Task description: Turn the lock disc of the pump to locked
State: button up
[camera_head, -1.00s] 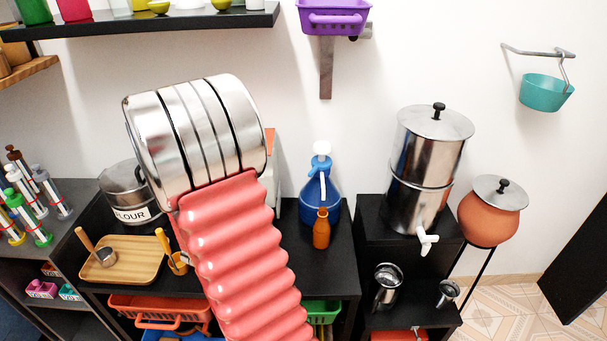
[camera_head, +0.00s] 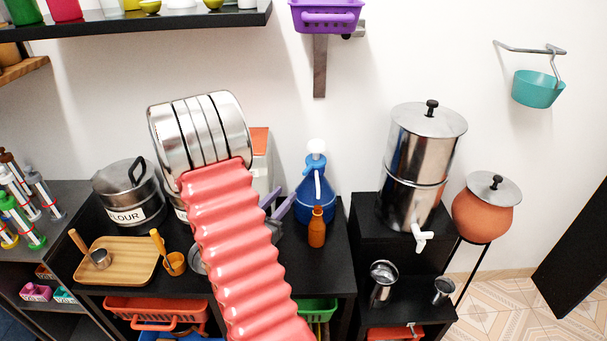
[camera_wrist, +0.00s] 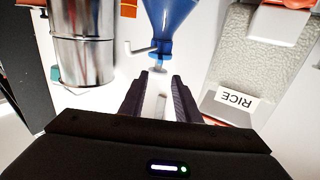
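The pump is a blue bottle (camera_head: 316,196) with a white head (camera_head: 316,146) and a blue collar below it, standing on the black counter. In the wrist view the blue bottle (camera_wrist: 172,18) appears upside down, with a pale side spout and its neck just beyond my fingertips. The lock disc seems to be at the blue collar (camera_wrist: 163,47); its setting cannot be made out. My gripper (camera_wrist: 160,78) is open, its two dark fingers apart, with no held object clearly visible. In the head view my gripper (camera_head: 277,203) shows left of the bottle, partly behind my arm.
A brown bottle (camera_head: 317,228) stands in front of the pump. A steel water filter (camera_head: 419,150) with a white tap stands to its right. A container labelled RICE (camera_wrist: 233,98) is at the right in the wrist view. A flour tin (camera_head: 125,192) and wooden tray (camera_head: 125,270) lie left.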

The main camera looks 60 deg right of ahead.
aim_at(304, 174)
jog(key=d, duration=1.3)
jog(key=shift+s, duration=0.35)
jog(key=shift+c, duration=0.5)
grip_shut()
